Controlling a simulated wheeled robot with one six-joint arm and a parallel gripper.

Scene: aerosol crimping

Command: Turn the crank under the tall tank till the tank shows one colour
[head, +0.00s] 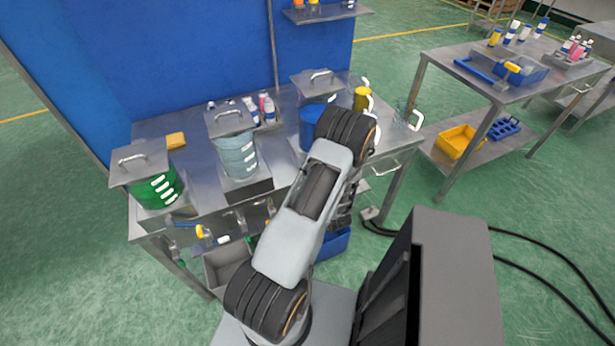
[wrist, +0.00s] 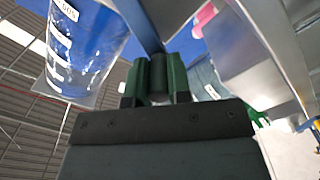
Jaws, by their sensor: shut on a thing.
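Three lidded tanks stand on the steel bench: a green one (head: 158,190) at left, a pale grey-blue one (head: 238,155) in the middle and a deep blue one (head: 312,127) at right, partly behind my arm. The middle tank looks hazy; I cannot tell if it is one colour. In the wrist view, my gripper (wrist: 160,72) has its green fingers shut on a dark grey upright grip, the crank handle (wrist: 158,88). A blue-grey bar (wrist: 140,22) runs above it. A blue tank (wrist: 85,42) shows at upper left. The head view hides my gripper behind my arm.
A grey bin (head: 228,268) sits below the bench front. A second table (head: 480,80) with a blue tray stands at right. Green floor between the tables is open.

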